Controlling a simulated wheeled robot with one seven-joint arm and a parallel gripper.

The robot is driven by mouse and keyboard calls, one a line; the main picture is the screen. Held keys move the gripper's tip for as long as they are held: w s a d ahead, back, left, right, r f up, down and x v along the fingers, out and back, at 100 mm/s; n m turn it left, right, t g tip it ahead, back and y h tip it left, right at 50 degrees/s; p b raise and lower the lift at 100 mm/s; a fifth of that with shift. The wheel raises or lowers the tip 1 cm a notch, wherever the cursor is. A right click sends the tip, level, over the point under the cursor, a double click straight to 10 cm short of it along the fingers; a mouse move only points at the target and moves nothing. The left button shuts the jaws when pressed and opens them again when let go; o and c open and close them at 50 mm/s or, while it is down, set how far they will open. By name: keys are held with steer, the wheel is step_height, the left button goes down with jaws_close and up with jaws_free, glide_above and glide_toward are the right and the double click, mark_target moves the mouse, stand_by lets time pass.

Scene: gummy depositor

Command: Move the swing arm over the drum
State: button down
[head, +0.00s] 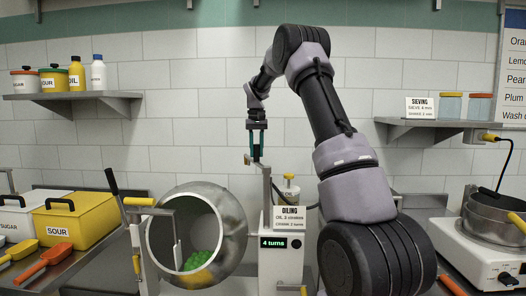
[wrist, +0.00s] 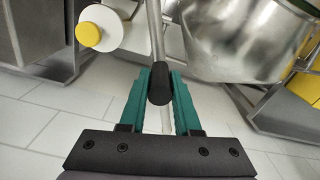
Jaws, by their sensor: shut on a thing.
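The swing arm (head: 267,185) is a thin metal bar at the top of the white oiling unit, to the right of the drum. In the wrist view its metal rod (wrist: 154,28) ends in a black grip (wrist: 160,85). My gripper (head: 258,157) is shut on this grip, with a green finger on each side; it also shows in the wrist view (wrist: 160,92). The drum (head: 233,222) is a round metal tub tilted toward the front, with green gummies (head: 202,262) inside. In the wrist view the drum (wrist: 235,40) lies right of the rod, apart from it.
The oiling unit (head: 268,262) has a "4 turns" display and an "OILING" sign (head: 289,218). A yellow-capped oil container (head: 290,190) stands behind it. A black-handled lever (head: 113,183) rises left of the drum. A yellow sour bin (head: 82,223) stands further left.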

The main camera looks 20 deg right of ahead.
steer(key=s+a+n, duration=1)
steer(key=s+n, duration=0.2)
steer(key=n, duration=0.5)
steer(key=shift+a+n, duration=0.3)
steer(key=shift+a, duration=0.1)
steer(key=shift+s, duration=0.1)
steer(key=c, duration=0.6)
jaws_free()
step_height(320, 180, up, 11)
steer(key=shift+f, duration=0.1)
